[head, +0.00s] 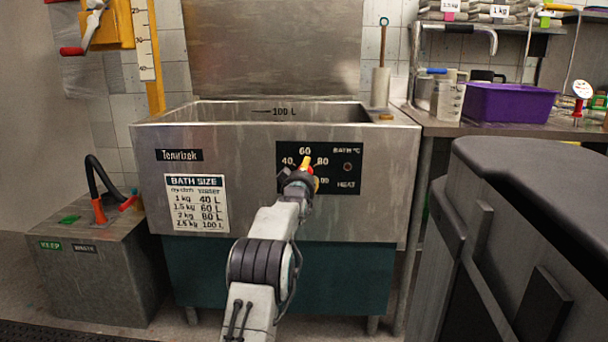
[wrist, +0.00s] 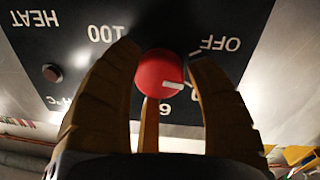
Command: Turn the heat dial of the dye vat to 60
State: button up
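The dye vat (head: 240,215) is a steel tub with a black heat panel (head: 348,183) on its front. In the wrist view, which is upside down, the heat dial (wrist: 158,74) is a red round knob. Its white mark points right and slightly down, towards a partly hidden number between OFF and 60, where the head view shows 40. My gripper (wrist: 160,60) is at the panel with its brown fingers around the dial. The left fingertip meets the dial's edge; a thin gap shows at the right one. Whether they grip is unclear. My gripper (head: 304,168) hides the dial's face in the head view.
A dark cabinet (head: 530,170) stands close on the right. A grey waste box (head: 95,270) with a black hose is at the left. A purple bin (head: 508,103) sits on the side table (head: 480,128). A small round light (wrist: 52,73) is on the panel.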

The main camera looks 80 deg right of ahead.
jog(key=shift+r, duration=0.1)
jog(key=c, duration=0.8)
jog(key=shift+r, duration=0.15)
jog(key=shift+r+m+p, duration=0.1)
jog(key=shift+m+p, duration=0.65)
jog(key=shift+m, duration=0.35)
jog(key=m+p, duration=0.1)
jog(key=m, duration=0.3)
jog(key=shift+r+m, duration=0.1)
jog(key=shift+m, duration=0.5)
jog(key=o, duration=0.9)
jog(key=shift+w, duration=0.1)
jog(key=o, duration=0.3)
jog(key=shift+f, duration=0.2)
jog(key=shift+f+y, duration=0.1)
jog(key=shift+y, duration=0.2)
